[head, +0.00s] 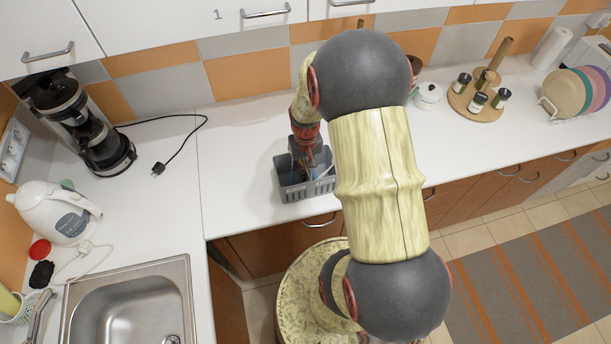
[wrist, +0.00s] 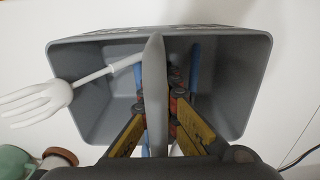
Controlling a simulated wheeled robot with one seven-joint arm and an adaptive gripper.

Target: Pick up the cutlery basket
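The grey cutlery basket (head: 293,193) stands on the white counter below my gripper in the head view. It fills much of the wrist view (wrist: 92,115), seen from above, with a grey upright strip (wrist: 155,85) across its middle. My gripper (wrist: 158,107) reaches down into the basket, with one yellow-padded finger on each side of that strip. The fingertips are close to the strip, but I cannot tell whether they press on it. My arm hides part of the basket's surroundings in the head view.
A coffee maker (head: 90,130) and a kettle (head: 55,212) stand left, near the sink (head: 130,310). A loose black cable (head: 180,150) lies left of the basket. A spice rack (head: 475,108) and plates (head: 567,93) stand right. White cupboards hang above.

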